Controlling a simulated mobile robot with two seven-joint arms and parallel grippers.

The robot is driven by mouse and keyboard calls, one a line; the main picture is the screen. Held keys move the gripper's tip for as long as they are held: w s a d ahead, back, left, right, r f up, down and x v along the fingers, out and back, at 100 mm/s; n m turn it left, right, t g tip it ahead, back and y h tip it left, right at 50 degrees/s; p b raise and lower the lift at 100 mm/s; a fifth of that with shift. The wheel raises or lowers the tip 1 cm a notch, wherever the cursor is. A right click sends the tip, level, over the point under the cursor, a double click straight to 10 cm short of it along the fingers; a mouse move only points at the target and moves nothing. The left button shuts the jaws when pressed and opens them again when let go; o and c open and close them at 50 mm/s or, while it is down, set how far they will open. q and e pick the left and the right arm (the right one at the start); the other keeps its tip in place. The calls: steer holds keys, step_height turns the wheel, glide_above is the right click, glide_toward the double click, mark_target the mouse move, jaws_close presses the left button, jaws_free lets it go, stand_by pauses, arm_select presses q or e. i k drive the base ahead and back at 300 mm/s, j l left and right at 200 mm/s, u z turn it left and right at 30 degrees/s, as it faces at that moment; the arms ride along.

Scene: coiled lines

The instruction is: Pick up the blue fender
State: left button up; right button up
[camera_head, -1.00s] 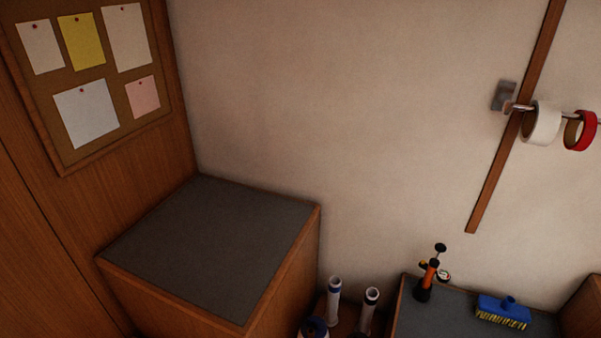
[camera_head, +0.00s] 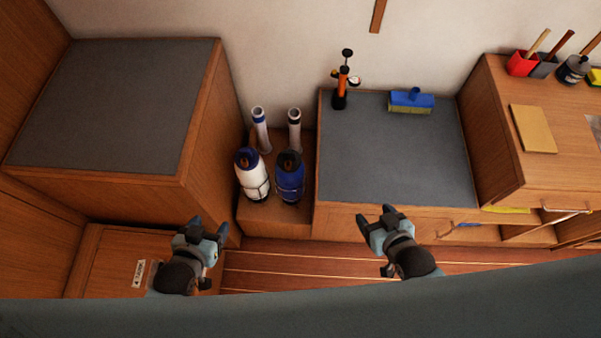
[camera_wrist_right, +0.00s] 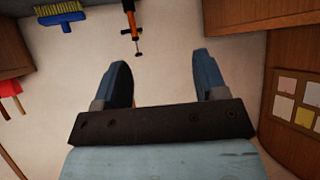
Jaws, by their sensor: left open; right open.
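The blue fender (camera_head: 290,177) stands upright on a low wooden ledge, with a dark top and a thin line around it. A white fender (camera_head: 251,176) with a blue top stands close at its left. My left gripper (camera_head: 207,226) is open and empty, nearer to me and to the left of both fenders. My right gripper (camera_head: 376,217) is open and empty, nearer to me and to the right of the blue fender. In the right wrist view the open fingers of the right gripper (camera_wrist_right: 163,85) have nothing between them; the fenders do not show there.
Two white tubes (camera_head: 294,130) stand behind the fenders. The low ledge (camera_head: 272,226) lies between a tall grey-topped cabinet (camera_head: 115,105) and a grey-topped bench (camera_head: 395,165). An orange pump (camera_head: 342,84) and blue brush (camera_head: 411,99) stand on the bench's back.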

mark_target(289, 167)
steer(key=l+u, duration=0.25)
steer(key=u, duration=0.15)
steer(key=l+u, duration=0.3)
steer(key=u, duration=0.15)
